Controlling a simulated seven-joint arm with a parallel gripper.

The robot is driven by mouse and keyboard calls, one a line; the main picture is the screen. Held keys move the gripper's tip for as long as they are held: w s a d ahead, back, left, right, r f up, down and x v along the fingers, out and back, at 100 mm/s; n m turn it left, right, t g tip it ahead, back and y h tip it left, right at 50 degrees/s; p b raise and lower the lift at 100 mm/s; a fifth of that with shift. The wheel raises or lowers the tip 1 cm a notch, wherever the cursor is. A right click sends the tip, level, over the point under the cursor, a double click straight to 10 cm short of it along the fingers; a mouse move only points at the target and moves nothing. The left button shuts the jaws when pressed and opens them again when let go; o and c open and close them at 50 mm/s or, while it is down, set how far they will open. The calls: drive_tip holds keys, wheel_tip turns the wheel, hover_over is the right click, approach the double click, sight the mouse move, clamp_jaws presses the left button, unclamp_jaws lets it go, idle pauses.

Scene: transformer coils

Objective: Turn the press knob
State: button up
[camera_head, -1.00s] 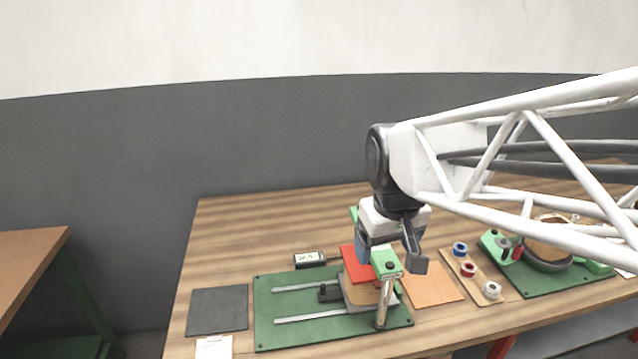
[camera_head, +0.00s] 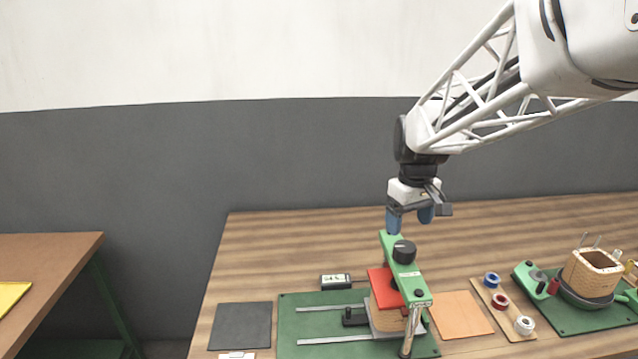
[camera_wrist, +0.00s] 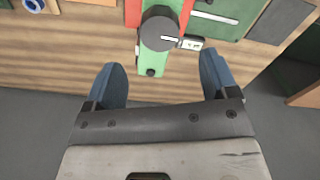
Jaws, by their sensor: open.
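The press knob (camera_head: 404,251) is a dark round knob on top of the green press beam (camera_head: 410,282). In the wrist view the knob (camera_wrist: 158,32) shows a white line on its top, with the green beam (camera_wrist: 153,62) under it. My gripper (camera_head: 410,222) hangs above and just behind the knob in the head view, fingers pointing down. A red plate (camera_head: 382,290) sits under the beam.
The press stands on a green base with rails (camera_head: 300,325). A small display meter (camera_head: 336,281) lies behind it. A dark mat (camera_head: 240,326) is at left, an orange sheet (camera_head: 462,315) at right. A spool board (camera_head: 505,312) and a coil fixture (camera_head: 590,275) stand farther right.

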sight(405, 246)
idle(0.4)
drive_tip(key=shift+f, duration=3.9)
drive_tip(key=c, duration=0.9)
drive_tip(key=shift+m, duration=1.1)
